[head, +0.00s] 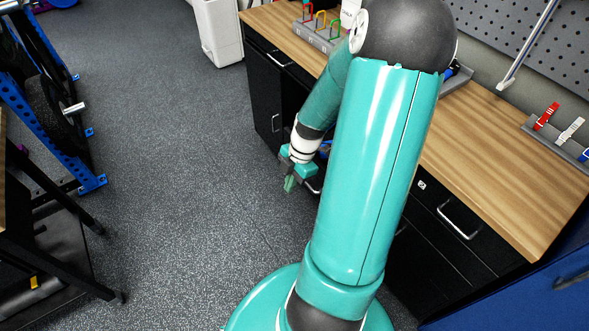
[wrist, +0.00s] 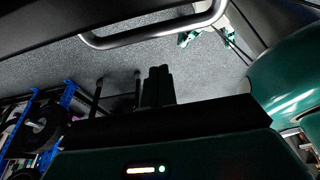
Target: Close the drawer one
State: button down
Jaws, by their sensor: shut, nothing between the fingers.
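The black workbench (head: 485,235) has a wood top and dark drawer fronts with silver handles. A drawer front marked 2 (head: 432,195) is at the right and looks flush. Left of it, my arm hides most of the front that would be drawer one. A silver handle (head: 312,187) and a bit of blue (head: 325,148) show beside my gripper, so a drawer there seems to stand out. My gripper (head: 289,184) is shut and empty, in front of the bench. In the wrist view, a dark drawer front with a silver handle (wrist: 155,38) lies beyond my shut fingers (wrist: 158,86), apparently apart.
A holder with coloured carabiners (head: 320,30) and a rack of clips (head: 560,135) stand on the bench top. A blue weight rack (head: 50,100) stands left. The grey floor between is clear.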

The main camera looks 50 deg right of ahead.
jog(key=shift+s+d, duration=0.2)
jog(key=shift+d, duration=0.7)
jog(key=shift+s+d, duration=0.2)
jog(key=shift+d, duration=0.65)
jog(key=shift+d, duration=0.1)
jog(key=s+d, duration=0.1)
jog(key=d, duration=0.7)
jog(key=s+d, duration=0.1)
jog(key=d, duration=0.3)
jog(key=shift+s, duration=0.35)
jog(key=shift+w+a, duration=0.1)
